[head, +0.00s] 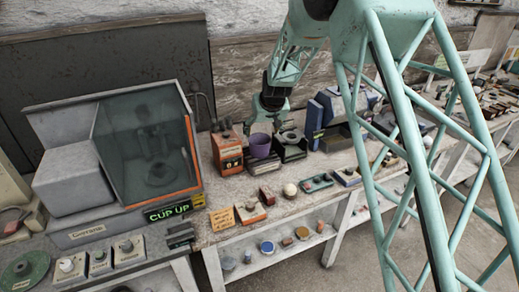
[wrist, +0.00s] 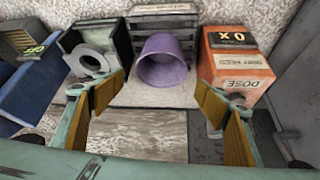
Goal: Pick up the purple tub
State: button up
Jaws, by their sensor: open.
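The purple tub (wrist: 162,62) is in the upper middle of the wrist view, tilted in the picture, with its open mouth visible. In the head view the tub (head: 260,146) stands on the bench between an orange box and a dark stand. My gripper (wrist: 162,92) is open, its two orange-padded fingers spread wide to the left and right below the tub. Nothing is between the fingers, and the tub appears beyond their tips. In the head view my gripper (head: 268,122) is just above and behind the tub; its fingertips are hard to make out there.
The orange dose box (wrist: 237,65) is close to the tub's right in the wrist view. A dark stand with a grey ring (wrist: 90,62) is to its left. A slotted rack (wrist: 165,22) is behind it. A glass-fronted cabinet (head: 150,150) stands left in the head view.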

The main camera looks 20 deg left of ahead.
aim_at(259, 139)
jog(key=shift+x, duration=2.05)
jog(key=shift+a, duration=0.1)
jog(key=shift+x, duration=2.55)
jog(key=shift+s, duration=0.1)
jog(key=shift+c, duration=0.2)
jog(key=c, duration=0.6)
jog(key=shift+r, duration=0.2)
jog(key=shift+c, duration=0.2)
notch_tip(259, 139, up, 10)
jog(key=shift+f, duration=0.15)
